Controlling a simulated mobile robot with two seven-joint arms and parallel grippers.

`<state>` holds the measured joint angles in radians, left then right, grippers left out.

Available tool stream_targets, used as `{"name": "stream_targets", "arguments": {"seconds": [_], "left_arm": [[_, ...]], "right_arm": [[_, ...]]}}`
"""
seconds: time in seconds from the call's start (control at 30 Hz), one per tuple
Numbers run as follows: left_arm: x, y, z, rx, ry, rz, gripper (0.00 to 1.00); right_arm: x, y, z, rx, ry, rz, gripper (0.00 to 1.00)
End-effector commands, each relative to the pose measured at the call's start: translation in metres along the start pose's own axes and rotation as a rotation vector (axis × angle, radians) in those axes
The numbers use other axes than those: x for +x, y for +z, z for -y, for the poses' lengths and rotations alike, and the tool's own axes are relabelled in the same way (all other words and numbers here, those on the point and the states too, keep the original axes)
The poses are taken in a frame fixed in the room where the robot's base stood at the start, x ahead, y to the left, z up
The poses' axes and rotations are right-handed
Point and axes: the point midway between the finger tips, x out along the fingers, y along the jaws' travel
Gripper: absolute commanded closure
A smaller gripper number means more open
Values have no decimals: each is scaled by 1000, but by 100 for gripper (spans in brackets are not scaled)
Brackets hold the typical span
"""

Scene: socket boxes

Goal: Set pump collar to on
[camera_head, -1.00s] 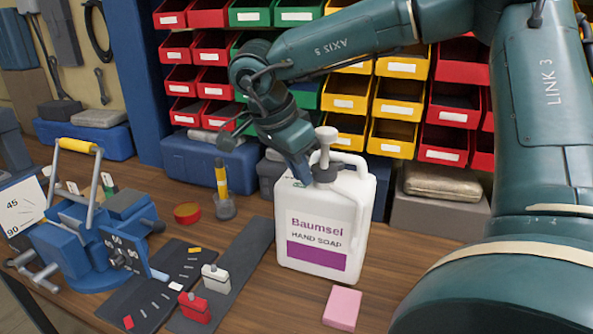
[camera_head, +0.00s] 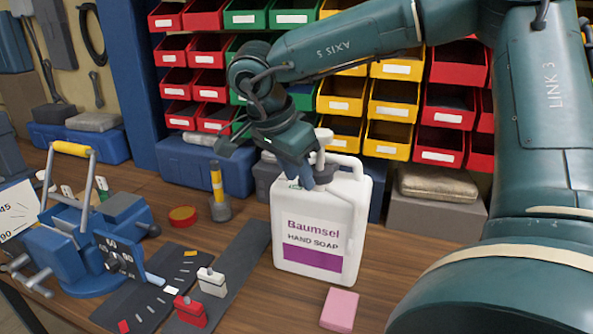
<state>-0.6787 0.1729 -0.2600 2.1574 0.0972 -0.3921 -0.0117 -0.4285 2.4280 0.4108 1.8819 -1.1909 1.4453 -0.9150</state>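The white soap bottle (camera_head: 322,215), labelled Baumsel Hand Soap, stands upright on the bench. Its grey pump collar (camera_head: 323,172) sits at the neck, with the pale pump head (camera_head: 323,137) above it. My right gripper (camera_head: 316,180) reaches down from behind and left, with its fingers at the collar. The fingers partly hide the collar, and I cannot tell whether they are closed on it. My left gripper is not in view.
A pink block (camera_head: 339,309) lies in front of the bottle. A blue mitre vise (camera_head: 85,245), a red tin (camera_head: 183,216) and a yellow-handled tool (camera_head: 219,195) stand to the left. Bins (camera_head: 340,130) fill the wall behind. My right arm covers the right side.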

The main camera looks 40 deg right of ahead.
Motion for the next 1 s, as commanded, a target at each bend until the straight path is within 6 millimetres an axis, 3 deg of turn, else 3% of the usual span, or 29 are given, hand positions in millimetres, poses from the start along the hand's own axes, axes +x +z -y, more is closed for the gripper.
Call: {"name": "stream_targets", "arguments": {"seconds": [0.37,0.8,1.0], "left_arm": [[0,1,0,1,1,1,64],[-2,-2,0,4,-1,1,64],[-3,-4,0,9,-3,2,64]], "right_arm": [[-9,0,0,1,0,-1,67],[-100,0,1,2,-2,-1,67],[-125,0,0,0,0,1,67]]}}
